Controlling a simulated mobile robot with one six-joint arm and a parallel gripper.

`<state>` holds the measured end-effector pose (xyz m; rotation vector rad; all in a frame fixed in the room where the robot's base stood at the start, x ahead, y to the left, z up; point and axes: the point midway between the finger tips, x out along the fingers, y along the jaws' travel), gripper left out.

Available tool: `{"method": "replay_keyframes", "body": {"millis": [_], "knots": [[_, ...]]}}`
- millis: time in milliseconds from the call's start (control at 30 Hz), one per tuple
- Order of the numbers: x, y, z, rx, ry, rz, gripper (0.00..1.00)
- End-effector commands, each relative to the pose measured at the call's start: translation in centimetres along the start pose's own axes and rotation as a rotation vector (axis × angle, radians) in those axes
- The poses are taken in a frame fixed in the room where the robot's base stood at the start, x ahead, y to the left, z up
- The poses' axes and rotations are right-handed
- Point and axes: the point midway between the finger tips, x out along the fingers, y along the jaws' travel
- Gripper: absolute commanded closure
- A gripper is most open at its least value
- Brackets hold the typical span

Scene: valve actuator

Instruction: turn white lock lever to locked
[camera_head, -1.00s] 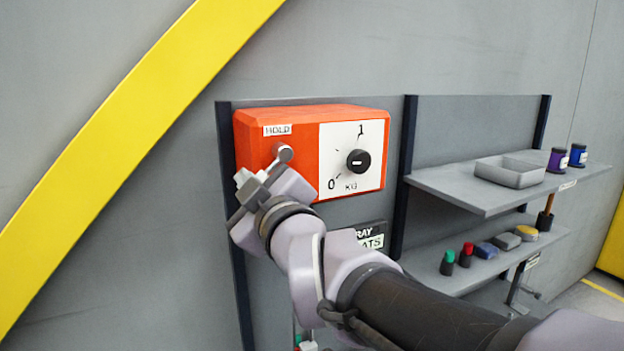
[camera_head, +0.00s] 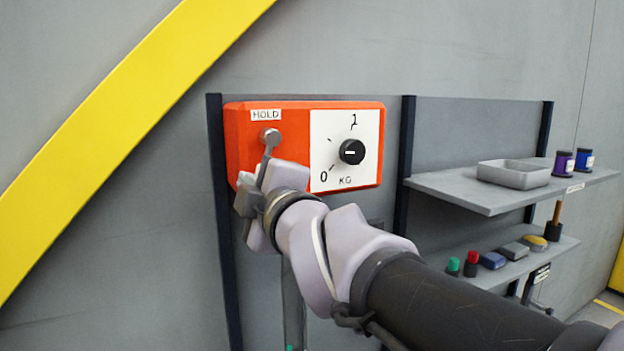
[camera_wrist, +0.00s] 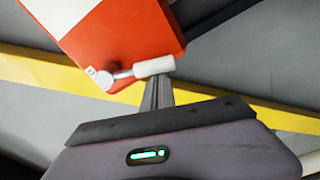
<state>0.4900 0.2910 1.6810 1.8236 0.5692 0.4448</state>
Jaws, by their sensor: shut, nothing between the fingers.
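The orange box (camera_head: 240,150) hangs on a grey panel, with a HOLD label above the lever's round grey pivot (camera_head: 270,137). The lever's metal rod runs down and slightly left from the pivot, and its lower end is largely hidden by my gripper (camera_head: 247,188). In the wrist view the lever's white handle (camera_wrist: 154,67) shows whole, with the pivot to its left. My gripper (camera_wrist: 158,82) is shut and empty, its fingertips right against or just beside the white handle; I cannot tell if they touch.
A black knob (camera_head: 351,152) on a white dial plate with 0, 1 and KG is right of the lever. Shelves to the right hold a grey tray (camera_head: 513,180), jars and small items. Open wall lies left of the box.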

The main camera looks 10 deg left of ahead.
Motion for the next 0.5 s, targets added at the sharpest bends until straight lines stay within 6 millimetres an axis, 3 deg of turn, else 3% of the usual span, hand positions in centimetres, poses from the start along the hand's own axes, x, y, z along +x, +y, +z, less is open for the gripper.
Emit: {"method": "replay_keyframes", "body": {"millis": [500], "knots": [[-0.1,-0.3,1.5,-0.26,-0.001,-0.019,1.0]]}}
